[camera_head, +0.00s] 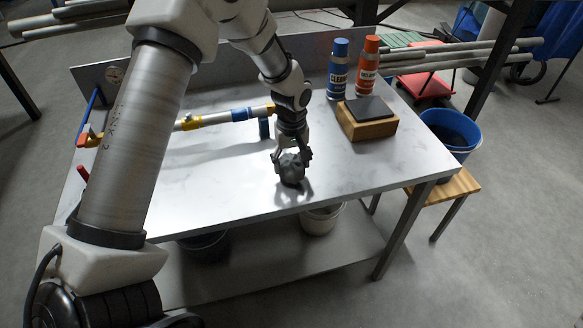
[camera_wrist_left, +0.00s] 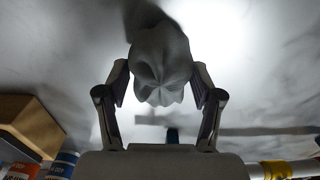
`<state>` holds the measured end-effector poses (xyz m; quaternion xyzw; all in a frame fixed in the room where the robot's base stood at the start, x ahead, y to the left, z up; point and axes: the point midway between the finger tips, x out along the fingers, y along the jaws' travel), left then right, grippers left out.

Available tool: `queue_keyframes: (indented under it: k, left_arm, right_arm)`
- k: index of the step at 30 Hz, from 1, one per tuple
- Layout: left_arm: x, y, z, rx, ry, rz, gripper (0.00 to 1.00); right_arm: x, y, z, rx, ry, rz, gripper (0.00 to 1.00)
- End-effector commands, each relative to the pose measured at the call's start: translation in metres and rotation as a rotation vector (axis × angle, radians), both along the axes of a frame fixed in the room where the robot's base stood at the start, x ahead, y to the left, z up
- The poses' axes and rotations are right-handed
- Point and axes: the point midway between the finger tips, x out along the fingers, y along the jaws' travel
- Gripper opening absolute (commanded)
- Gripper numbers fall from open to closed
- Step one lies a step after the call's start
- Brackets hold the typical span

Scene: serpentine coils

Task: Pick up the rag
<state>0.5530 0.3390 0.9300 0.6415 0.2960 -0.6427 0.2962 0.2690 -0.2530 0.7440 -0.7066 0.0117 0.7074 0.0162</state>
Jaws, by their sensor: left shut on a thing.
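The rag (camera_head: 291,170) is a crumpled grey bundle near the front middle of the white table (camera_head: 232,203). My left gripper (camera_head: 293,158) points down over it with a finger on each side. In the left wrist view the rag (camera_wrist_left: 161,62) is bunched between the two fingers (camera_wrist_left: 160,90), and the gripper is shut on it. Whether the rag touches the tabletop is hard to tell. My right gripper is in neither view.
A wooden block with a dark top (camera_head: 367,122) stands right of the gripper. Blue (camera_head: 339,70) and orange (camera_head: 367,68) cans stand behind it. A pipe with yellow and blue fittings (camera_head: 215,118) runs along the left back. A blue bucket (camera_head: 448,135) stands beyond the right edge.

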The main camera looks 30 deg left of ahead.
Motion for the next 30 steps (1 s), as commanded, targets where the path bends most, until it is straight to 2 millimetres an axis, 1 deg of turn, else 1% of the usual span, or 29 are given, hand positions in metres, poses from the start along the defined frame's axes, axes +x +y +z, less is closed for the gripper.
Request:
queue_keyframes:
  k: [3, 5, 8, 11, 15, 19, 21, 24, 30]
  left_arm:
    - [-0.001, 0.0, 0.015, -0.001, -0.002, 0.0, 0.32]
    - [-0.015, -0.003, 0.014, -0.001, 0.002, -0.002, 0.32]
    - [-0.038, -0.009, 0.016, -0.002, 0.001, -0.002, 0.32]
    - [-0.064, -0.015, 0.017, -0.001, 0.0, -0.003, 0.32]
    - [-0.107, -0.025, 0.02, -0.002, -0.001, -0.003, 0.32]
    - [-0.137, -0.031, 0.024, -0.001, -0.001, -0.003, 0.32]
    - [-0.147, -0.034, 0.027, -0.001, -0.001, -0.002, 0.32]
    - [-0.155, -0.035, 0.029, 0.0, 0.0, 0.0, 0.32]
    - [-0.156, -0.036, 0.03, 0.0, 0.0, 0.0, 0.32]
  right_arm:
    - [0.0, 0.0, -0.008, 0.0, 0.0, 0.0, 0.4]
    - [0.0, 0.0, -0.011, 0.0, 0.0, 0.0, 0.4]
    - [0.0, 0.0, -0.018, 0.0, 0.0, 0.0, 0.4]
    - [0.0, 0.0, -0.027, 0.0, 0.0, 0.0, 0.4]
    - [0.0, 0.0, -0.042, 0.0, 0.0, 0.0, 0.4]
    - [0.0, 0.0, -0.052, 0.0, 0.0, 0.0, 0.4]
    - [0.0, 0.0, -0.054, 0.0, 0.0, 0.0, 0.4]
    - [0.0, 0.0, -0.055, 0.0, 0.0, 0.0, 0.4]
    - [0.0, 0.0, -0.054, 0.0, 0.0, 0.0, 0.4]
